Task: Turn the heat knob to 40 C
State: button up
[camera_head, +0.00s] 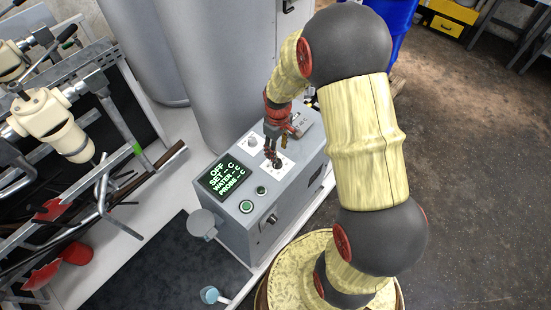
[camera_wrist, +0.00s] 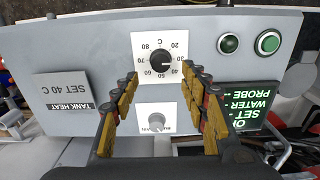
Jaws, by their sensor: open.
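The heat knob (camera_wrist: 159,65) is black and sits on a white dial plate (camera_wrist: 140,78) marked 20 to 80. A light pointer mark on it faces right in the wrist view, toward the 30–40 side; the exact reading is unclear. My gripper (camera_wrist: 158,76) is open, its fingertips either side of the knob's line, apart from it in the picture. In the head view my gripper (camera_head: 271,152) hangs just above the dial plate (camera_head: 287,167) and partly hides the knob. The control box (camera_head: 285,200) has a green-lettered display (camera_head: 225,180) reading OFF, with dashes for SET, WATER and PROBE.
A card (camera_wrist: 62,88) reads SET 40 C above a TANK HEAT label (camera_wrist: 70,107). A second, grey knob (camera_wrist: 156,121) lies nearer the gripper's palm. Two round green buttons (camera_wrist: 268,42) sit by the display. A grey tank (camera_head: 205,70) stands behind the box.

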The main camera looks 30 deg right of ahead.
notch_tip(320, 180, down, 8)
jog(key=shift+r+b, duration=0.15)
jog(key=shift+b, duration=0.35)
jog(key=c, duration=0.4)
jog(key=c, duration=0.7)
jog(key=shift+c, duration=0.3)
